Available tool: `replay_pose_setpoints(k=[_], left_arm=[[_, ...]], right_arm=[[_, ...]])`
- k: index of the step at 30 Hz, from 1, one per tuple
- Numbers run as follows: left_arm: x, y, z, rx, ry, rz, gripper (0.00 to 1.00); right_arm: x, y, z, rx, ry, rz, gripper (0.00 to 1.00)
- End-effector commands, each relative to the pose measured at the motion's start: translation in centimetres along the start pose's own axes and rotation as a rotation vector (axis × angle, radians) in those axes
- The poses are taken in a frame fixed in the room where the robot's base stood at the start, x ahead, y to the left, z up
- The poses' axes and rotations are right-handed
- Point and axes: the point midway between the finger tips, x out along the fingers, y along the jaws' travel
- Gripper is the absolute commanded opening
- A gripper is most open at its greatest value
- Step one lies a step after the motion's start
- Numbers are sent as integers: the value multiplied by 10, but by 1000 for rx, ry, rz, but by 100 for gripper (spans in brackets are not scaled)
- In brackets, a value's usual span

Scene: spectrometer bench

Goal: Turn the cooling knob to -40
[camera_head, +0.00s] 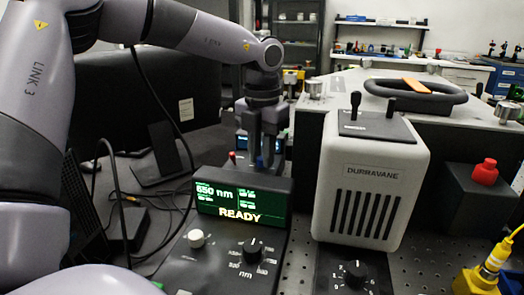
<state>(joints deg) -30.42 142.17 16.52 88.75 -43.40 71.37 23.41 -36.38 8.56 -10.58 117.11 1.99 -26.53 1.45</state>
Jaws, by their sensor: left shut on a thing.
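My left gripper (261,158) reaches down behind the green display box, with its fingers close together, pointing down. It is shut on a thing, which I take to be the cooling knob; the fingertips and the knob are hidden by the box. A dark unit with a small blue-lit display (241,142) is partly visible behind the fingers. Its reading and the knob's setting cannot be read. My right gripper is not in view.
A black nm knob (252,250) and a white knob (196,238) sit on the front panel. The white DURRAVANE box (372,185) stands close to the right, with another black knob (355,272) before it. A red-topped block (484,174) and yellow connector (484,272) are at far right.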

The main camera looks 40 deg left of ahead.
Motion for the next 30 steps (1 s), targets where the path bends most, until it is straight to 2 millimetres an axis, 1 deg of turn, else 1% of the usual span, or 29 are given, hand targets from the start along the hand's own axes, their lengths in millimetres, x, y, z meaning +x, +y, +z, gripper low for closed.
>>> replay_pose_setpoints(k=[6, 12, 28, 29, 30], left_arm=[[-1, 0, 1, 121, -3, 0, 0], [-1, 0, 1, 183, -4, 0, 0], [-1, 0, 1, 205, -5, 1, 0], [-1, 0, 1, 205, -5, 1, 26], [-1, 0, 1, 205, -5, 1, 39]], right_arm=[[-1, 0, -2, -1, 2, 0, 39], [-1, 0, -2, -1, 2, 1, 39], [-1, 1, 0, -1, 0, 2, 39], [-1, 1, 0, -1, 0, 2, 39], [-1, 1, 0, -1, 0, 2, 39]])
